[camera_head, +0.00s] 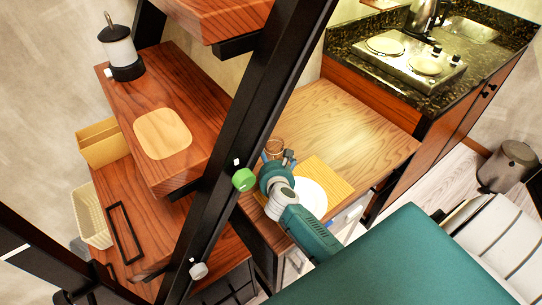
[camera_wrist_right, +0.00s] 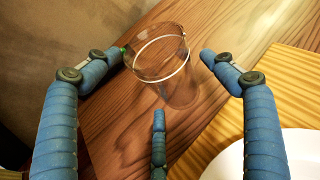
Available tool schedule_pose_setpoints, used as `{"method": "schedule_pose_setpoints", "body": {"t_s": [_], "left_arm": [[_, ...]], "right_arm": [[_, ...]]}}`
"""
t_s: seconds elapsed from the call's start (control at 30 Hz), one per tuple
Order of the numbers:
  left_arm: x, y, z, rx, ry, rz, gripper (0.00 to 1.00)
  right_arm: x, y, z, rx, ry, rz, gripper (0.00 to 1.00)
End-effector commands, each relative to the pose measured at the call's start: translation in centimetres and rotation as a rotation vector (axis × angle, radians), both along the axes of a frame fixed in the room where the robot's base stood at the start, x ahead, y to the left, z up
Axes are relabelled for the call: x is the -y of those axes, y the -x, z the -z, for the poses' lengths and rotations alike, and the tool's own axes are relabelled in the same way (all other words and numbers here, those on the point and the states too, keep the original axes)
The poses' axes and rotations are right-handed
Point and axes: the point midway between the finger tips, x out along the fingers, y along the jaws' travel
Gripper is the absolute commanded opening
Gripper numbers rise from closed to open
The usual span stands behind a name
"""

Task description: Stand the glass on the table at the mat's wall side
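The clear glass (camera_head: 275,146) stands on the wooden table (camera_head: 345,115) beside the yellow mat (camera_head: 334,176), on the mat's wall side. In the right wrist view the glass (camera_wrist_right: 162,62) looks upright on bare wood, apart from the mat (camera_wrist_right: 285,75). My right gripper (camera_head: 280,160) is over the table by the glass. In the right wrist view its blue fingers (camera_wrist_right: 165,62) are spread open around the glass, with gaps at the right and lower fingers; contact at the left fingertip is unclear. My left gripper is not in view.
A white plate (camera_head: 311,195) lies on the mat, close to my right gripper. A black slanted stair beam (camera_head: 262,105) crosses in front of the table's left side. A counter with a hob (camera_head: 408,58) stands beyond the table. The table's far part is clear.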

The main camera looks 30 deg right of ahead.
Motion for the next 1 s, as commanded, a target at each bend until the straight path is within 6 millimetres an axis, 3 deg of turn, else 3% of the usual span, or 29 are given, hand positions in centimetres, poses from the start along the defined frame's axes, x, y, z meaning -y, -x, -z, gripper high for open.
{"method": "schedule_pose_setpoints", "body": {"t_s": [0.27,0.37,0.8,1.0], "left_arm": [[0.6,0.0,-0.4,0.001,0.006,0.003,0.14],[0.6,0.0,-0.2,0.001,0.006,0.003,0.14],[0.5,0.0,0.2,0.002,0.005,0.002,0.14],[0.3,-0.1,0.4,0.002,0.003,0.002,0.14]], "right_arm": [[0.0,0.0,-0.5,0.0,0.0,-0.001,0.83],[-0.5,0.9,-0.6,-0.002,-0.002,-0.002,0.83],[-3.9,8.2,-3.8,-0.001,-0.002,0.0,0.83],[-4.7,9.8,-4.7,-0.001,-0.001,-0.001,0.83]]}}
